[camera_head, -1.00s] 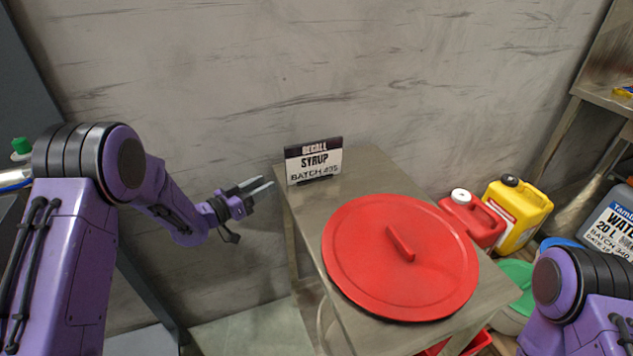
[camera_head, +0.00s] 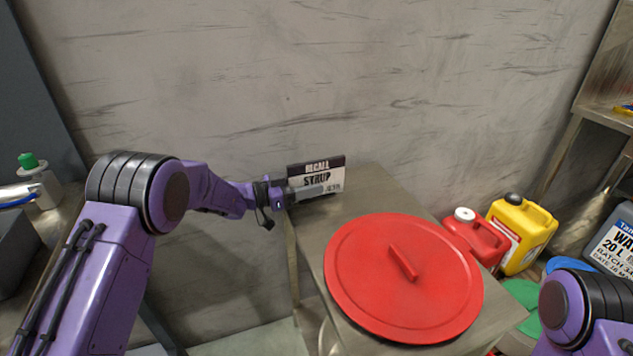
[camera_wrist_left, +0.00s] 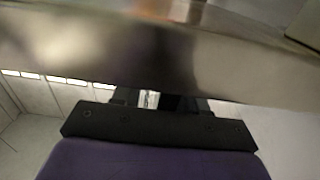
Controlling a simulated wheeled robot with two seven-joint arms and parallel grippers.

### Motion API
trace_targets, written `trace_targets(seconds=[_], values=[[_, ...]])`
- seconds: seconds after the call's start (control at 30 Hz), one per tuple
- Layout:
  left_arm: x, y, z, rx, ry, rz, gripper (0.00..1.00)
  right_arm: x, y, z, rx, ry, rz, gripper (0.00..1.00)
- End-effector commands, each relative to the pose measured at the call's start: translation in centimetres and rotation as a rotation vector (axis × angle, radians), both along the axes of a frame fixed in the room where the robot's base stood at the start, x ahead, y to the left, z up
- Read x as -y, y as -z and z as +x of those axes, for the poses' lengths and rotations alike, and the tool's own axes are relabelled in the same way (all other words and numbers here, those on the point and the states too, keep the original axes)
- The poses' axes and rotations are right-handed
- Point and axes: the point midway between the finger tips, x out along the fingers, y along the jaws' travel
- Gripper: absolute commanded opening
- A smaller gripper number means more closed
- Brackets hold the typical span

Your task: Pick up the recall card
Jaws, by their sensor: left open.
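The recall card (camera_head: 317,168) stands upright at the back left of the metal table, near the wall. It has a dark top band and white lower part reading "RECALL SYRUP". My left gripper (camera_head: 305,192) is open at the card's lower left, its fingers overlapping part of the card's lettering in the head view. I cannot tell whether the fingers touch the card. The left wrist view shows mostly a blurred metal surface close up, and the card is not clear there. My right arm shows at the lower right; its gripper is out of view.
The metal table (camera_head: 372,182) also bears a large round red lid (camera_head: 375,285) in front of the card. A red jug (camera_head: 478,240) and a yellow jug (camera_head: 522,232) stand to the right of it. The grey wall (camera_head: 330,80) is close behind the card.

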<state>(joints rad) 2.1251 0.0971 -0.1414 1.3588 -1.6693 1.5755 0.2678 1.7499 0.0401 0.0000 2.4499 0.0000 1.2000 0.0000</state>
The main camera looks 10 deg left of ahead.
Motion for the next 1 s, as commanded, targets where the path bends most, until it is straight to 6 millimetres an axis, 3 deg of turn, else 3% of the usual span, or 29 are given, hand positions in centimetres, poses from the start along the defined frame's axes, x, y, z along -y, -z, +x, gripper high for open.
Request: trace_targets(seconds=[0.17,0.23,0.3,0.33,0.73,0.9,1.0], values=[[0.1,0.0,0.1,0.0,-0.001,0.0,0.43,0.0,0.0,0.0,0.0,0.0,0.0,0.0],[0.1,0.0,0.1,0.0,-0.001,0.0,0.26,0.0,0.0,0.0,0.0,0.0,0.0,0.0],[0.1,0.0,0.0,0.0,0.0,0.0,0.04,0.0,0.0,0.0,0.0,0.0,0.0,0.0],[0.1,0.0,0.0,0.0,-0.001,0.0,0.0,0.0,0.0,0.0,0.0,0.0,0.0,0.0],[0.1,-0.6,0.1,0.002,0.0,0.0,0.0,0.0,-0.1,0.0,0.0,0.0,0.0,0.0],[0.1,-3.4,0.1,0.004,0.0,0.001,0.0,0.0,-0.4,0.0,0.0,0.0,0.0,0.0],[1.9,-5.8,-1.0,0.004,0.003,0.0,0.0,0.0,-0.6,0.0,0.0,0.0,0.0,0.0]])
